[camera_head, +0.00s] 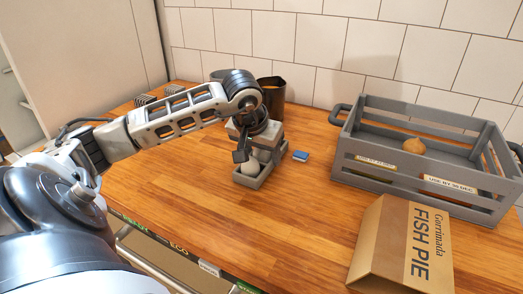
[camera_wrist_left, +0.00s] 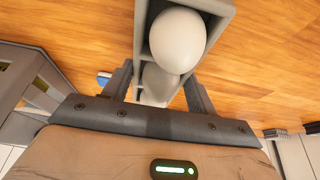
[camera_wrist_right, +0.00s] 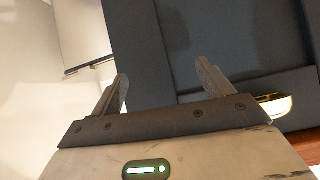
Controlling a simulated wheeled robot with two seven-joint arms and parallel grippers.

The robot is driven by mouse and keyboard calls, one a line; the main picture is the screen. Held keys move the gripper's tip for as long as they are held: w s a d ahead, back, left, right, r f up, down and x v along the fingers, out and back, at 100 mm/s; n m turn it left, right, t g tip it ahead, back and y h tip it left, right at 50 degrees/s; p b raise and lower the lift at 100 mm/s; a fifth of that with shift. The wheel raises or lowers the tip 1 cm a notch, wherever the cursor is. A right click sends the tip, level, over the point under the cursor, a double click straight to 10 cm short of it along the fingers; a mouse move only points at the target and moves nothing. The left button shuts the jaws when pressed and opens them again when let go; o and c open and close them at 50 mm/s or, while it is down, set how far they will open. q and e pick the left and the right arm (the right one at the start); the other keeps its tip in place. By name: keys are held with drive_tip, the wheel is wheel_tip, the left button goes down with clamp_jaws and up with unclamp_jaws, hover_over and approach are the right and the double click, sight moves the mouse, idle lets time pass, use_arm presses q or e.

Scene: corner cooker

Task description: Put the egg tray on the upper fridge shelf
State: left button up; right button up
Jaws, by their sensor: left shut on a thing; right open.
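The egg tray (camera_head: 248,181) is a small grey open holder with pale eggs in it, on the wooden worktop in the head view. In the left wrist view the tray (camera_wrist_left: 227,18) stretches away from the fingers, with a large pale egg (camera_wrist_left: 178,40) in it and another pale shape behind. My left gripper (camera_head: 242,153) is over the tray, with its fingers (camera_wrist_left: 158,76) shut on it. I cannot tell whether the tray touches the worktop. My right gripper (camera_wrist_right: 162,72) is open and empty, seen only in its wrist view. No fridge shelf is clearly recognisable.
A blue block (camera_head: 300,156) lies just right of the tray. A grey slatted crate (camera_head: 440,188) with an onion (camera_head: 413,145) stands at right. A fish pie box (camera_head: 402,245) is at the front. A dark container (camera_head: 273,98) stands behind my left gripper.

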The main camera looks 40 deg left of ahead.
use_arm(q)
drive_tip(key=shift+f, duration=0.1)
drive_tip(key=o, duration=1)
